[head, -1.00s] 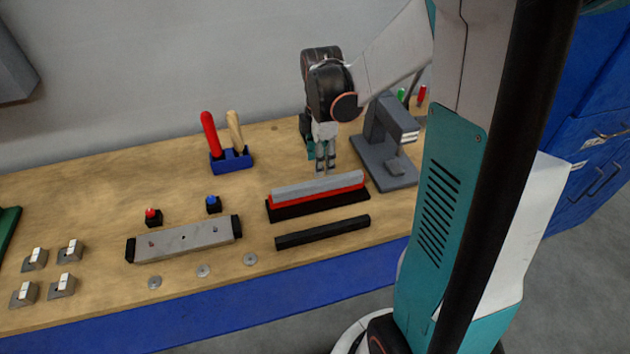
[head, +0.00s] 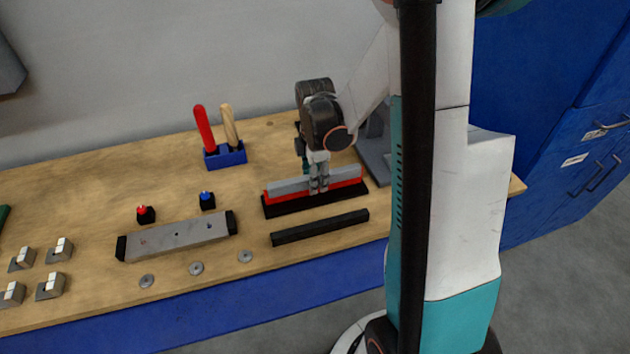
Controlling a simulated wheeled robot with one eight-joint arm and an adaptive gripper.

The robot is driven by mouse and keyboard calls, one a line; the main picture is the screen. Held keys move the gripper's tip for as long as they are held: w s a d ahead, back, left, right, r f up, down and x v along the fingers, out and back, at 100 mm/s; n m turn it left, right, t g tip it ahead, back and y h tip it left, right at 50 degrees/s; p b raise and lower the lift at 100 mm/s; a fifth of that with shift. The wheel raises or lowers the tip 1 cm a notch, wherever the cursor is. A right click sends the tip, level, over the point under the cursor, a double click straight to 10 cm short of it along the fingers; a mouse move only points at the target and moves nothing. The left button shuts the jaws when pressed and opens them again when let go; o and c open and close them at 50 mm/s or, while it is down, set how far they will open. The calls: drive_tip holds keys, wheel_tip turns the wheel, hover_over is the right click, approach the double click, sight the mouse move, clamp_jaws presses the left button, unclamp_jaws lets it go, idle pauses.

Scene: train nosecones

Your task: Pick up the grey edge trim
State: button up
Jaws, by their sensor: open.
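The grey edge trim (head: 287,186) is a long straight bar. It lies along the top of a red strip (head: 284,197) on a black base (head: 290,208), right of the middle of the bench. My gripper (head: 319,191) points down at the middle of the trim, with its fingertips at the trim's height. Its jaws are open. The fingers hide a short middle part of the trim and red strip. I cannot tell whether they touch the trim.
A black bar (head: 320,227) lies in front. A grey machine (head: 376,159) stands to the right, partly hidden by my arm. A blue holder (head: 226,156) with red and wooden handles stands behind left. A grey block with black ends (head: 176,236) lies left on the wooden bench (head: 90,190).

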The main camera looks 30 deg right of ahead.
drive_tip(key=shift+c, duration=0.6)
clamp_jaws()
drive_tip(key=shift+r, duration=0.1)
